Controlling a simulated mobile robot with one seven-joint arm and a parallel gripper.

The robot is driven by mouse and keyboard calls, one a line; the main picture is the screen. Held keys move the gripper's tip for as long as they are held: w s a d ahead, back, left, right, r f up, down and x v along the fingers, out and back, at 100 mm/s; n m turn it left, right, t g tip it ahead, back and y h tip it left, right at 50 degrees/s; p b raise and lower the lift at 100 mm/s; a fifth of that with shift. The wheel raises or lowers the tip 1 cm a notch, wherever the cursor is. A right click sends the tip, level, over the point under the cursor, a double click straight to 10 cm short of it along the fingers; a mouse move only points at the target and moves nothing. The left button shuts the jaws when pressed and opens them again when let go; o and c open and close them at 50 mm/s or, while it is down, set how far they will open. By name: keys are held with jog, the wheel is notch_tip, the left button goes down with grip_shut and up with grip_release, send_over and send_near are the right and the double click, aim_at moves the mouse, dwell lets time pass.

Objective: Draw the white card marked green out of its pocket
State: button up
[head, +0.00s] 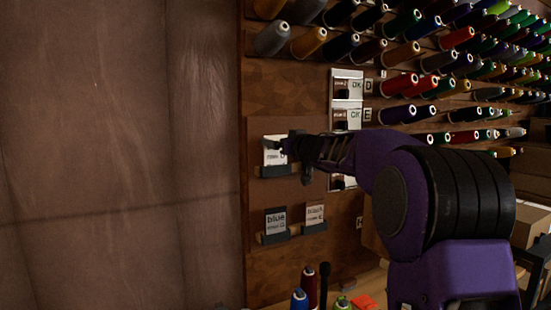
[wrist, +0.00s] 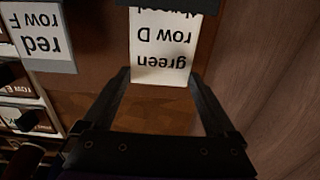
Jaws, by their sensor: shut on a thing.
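The white card marked green (wrist: 163,45) reads "green row D" upside down in the wrist view. Its far end is behind a dark pocket lip (wrist: 180,6), so it sits at least partly in the pocket. My gripper (wrist: 158,76) is shut on the card, with one finger along each side edge near the card's free end. In the head view the card (head: 270,157) stands above its dark pocket (head: 277,171), and my gripper (head: 283,148) covers part of it.
A card marked red, row F (wrist: 40,40), sits beside it in the wrist view. Below in the head view, the blue card (head: 276,222) and another card (head: 314,214) stand in pockets. Thread spools (head: 400,84) fill the wall at right. The brown wall at left is clear.

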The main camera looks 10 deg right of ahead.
jog(key=shift+r, duration=2.15)
notch_tip(320, 180, up, 4)
